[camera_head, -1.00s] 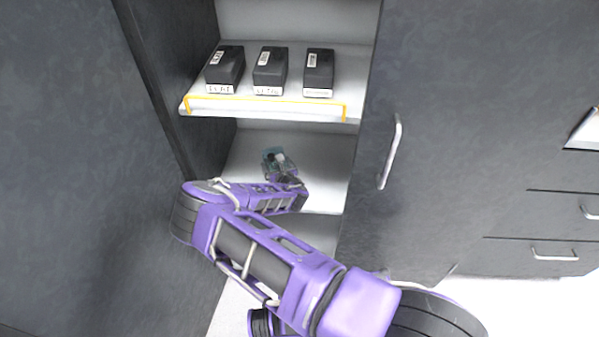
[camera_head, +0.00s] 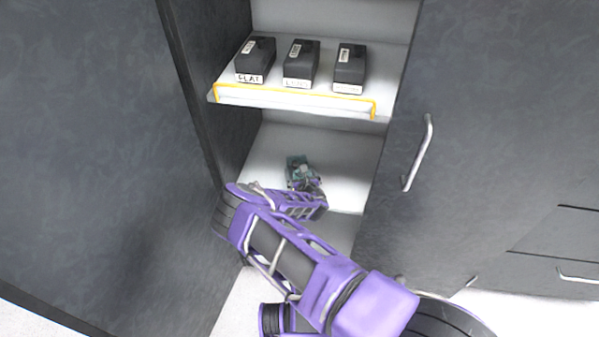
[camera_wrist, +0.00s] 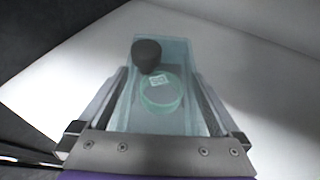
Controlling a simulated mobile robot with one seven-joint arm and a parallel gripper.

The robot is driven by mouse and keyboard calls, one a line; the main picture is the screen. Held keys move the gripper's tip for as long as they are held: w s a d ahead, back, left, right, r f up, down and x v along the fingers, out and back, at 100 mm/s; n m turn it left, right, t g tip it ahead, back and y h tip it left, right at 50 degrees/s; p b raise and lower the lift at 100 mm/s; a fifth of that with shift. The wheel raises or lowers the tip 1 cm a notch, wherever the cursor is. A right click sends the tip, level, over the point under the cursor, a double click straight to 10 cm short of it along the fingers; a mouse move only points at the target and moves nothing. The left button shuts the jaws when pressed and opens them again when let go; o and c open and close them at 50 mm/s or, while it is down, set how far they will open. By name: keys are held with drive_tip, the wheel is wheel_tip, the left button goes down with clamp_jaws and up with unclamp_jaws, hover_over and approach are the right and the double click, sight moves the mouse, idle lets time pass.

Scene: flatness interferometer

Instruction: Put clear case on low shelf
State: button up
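The clear case (camera_wrist: 180,58) is a see-through greenish box with a round glass disc and a dark round piece inside. In the wrist view it lies between the two fingers of my gripper (camera_wrist: 162,105), which appear closed along its sides. In the head view the clear case (camera_head: 297,166) is small, over the low shelf (camera_head: 345,155), at the tip of my gripper (camera_head: 303,178). The low shelf is a white board inside the cabinet. I cannot tell whether the case touches it.
Above, a white shelf (camera_head: 300,100) with a yellow-edged front lip holds three dark labelled boxes (camera_head: 300,65). A dark open door (camera_head: 90,150) stands at the left. A closed dark door with a handle (camera_head: 418,155) is at the right. The low shelf is otherwise clear.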

drive_tip(key=shift+r, duration=0.15)
drive_tip(key=p+v, duration=0.2)
drive_tip(key=v, duration=1)
